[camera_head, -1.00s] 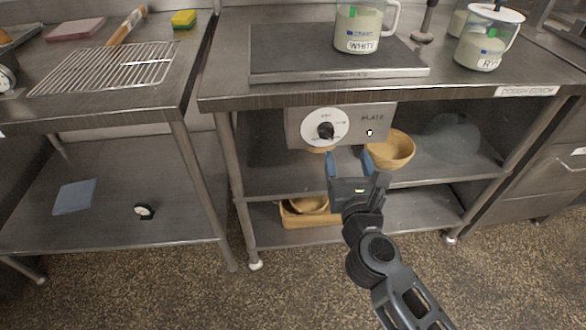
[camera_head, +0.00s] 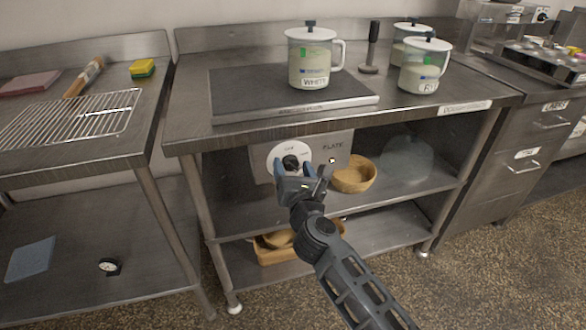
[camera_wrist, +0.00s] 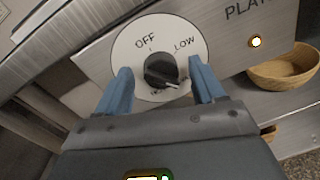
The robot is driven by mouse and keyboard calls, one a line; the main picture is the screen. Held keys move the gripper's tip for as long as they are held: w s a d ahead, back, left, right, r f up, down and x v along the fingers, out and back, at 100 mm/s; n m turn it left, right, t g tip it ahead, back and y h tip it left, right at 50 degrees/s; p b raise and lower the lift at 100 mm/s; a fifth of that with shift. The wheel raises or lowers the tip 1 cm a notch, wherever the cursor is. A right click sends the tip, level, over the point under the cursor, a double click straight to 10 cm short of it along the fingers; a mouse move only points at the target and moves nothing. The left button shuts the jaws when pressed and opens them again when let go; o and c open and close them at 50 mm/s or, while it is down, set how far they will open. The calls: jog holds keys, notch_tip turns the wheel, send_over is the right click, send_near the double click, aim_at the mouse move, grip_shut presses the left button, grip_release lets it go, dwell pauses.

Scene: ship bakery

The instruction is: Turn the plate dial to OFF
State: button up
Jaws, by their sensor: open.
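The plate dial (camera_wrist: 161,70) is a black knob on a round white face marked OFF at the top and LOW at upper right. Its white pointer line aims to the lower right, away from OFF. The panel (camera_wrist: 205,35) is grey metal, reads PLATE, and has a lit indicator (camera_wrist: 256,41). In the head view the dial (camera_head: 290,161) sits under the table's front edge, partly covered by my gripper. My gripper (camera_wrist: 160,85) is open, with its blue fingers on either side of the knob. I cannot tell whether they touch it.
A flat plate (camera_head: 240,85) on the table above carries a jar marked WHITE (camera_head: 308,62). Another jar (camera_head: 420,68) stands to the right. A wooden bowl (camera_head: 356,176) sits on the shelf just right of the panel. The table edge (camera_head: 330,122) overhangs the panel.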

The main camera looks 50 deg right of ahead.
jog(key=c, duration=1)
jog(key=shift+c, duration=0.2)
